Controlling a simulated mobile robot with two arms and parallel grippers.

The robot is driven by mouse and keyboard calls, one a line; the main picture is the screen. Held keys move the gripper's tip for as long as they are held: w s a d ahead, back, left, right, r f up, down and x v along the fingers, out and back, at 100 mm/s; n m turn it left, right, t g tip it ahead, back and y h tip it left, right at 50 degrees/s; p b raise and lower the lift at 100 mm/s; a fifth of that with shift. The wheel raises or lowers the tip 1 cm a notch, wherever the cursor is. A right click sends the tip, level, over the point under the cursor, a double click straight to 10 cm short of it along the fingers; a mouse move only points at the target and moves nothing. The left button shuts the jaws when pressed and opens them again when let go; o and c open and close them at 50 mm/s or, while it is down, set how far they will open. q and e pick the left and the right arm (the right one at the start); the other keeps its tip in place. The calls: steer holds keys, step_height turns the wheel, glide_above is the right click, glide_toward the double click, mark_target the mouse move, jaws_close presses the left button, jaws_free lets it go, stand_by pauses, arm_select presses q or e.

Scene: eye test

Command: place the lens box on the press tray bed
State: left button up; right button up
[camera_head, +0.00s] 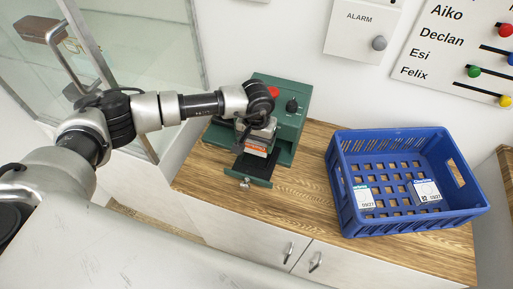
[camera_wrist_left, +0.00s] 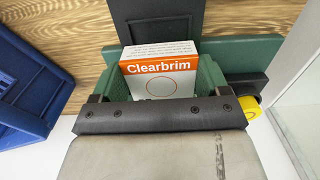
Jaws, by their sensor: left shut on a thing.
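The lens box, white with an orange band, is in my left gripper (camera_head: 258,128). In the head view the lens box (camera_head: 257,148) hangs over the back part of the dark press tray bed (camera_head: 252,168). In the left wrist view the box (camera_wrist_left: 160,72) reads "Clearbrim" and sits between the fingers of my left gripper (camera_wrist_left: 158,88). The dark tray bed (camera_wrist_left: 160,22) reaches out beyond it. I cannot tell whether the box touches the bed. The green press (camera_head: 292,125) stands around and behind the bed. My right gripper is not in view.
A blue crate (camera_head: 345,200) with two small boxes (camera_head: 425,191) stands right of the press on the wooden counter (camera_head: 300,205). The press has a red button (camera_head: 273,92) and a black knob (camera_head: 291,106). A glass-fronted cabinet (camera_head: 140,60) is at left.

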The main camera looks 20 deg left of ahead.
mark_target(257, 159)
arm_select(q)
step_height(257, 159, down, 5)
steer(key=shift+r+p, duration=0.1)
steer(key=shift+p, duration=0.35)
steer(key=shift+f, duration=0.2)
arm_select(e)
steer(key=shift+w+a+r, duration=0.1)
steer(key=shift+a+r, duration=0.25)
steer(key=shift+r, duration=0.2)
arm_select(q)
steer(key=shift+f+b, duration=0.2)
steer(key=shift+b, duration=0.1)
steer(key=o, duration=0.9)
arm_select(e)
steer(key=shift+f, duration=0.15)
arm_select(q)
steer(key=shift+r, duration=0.1)
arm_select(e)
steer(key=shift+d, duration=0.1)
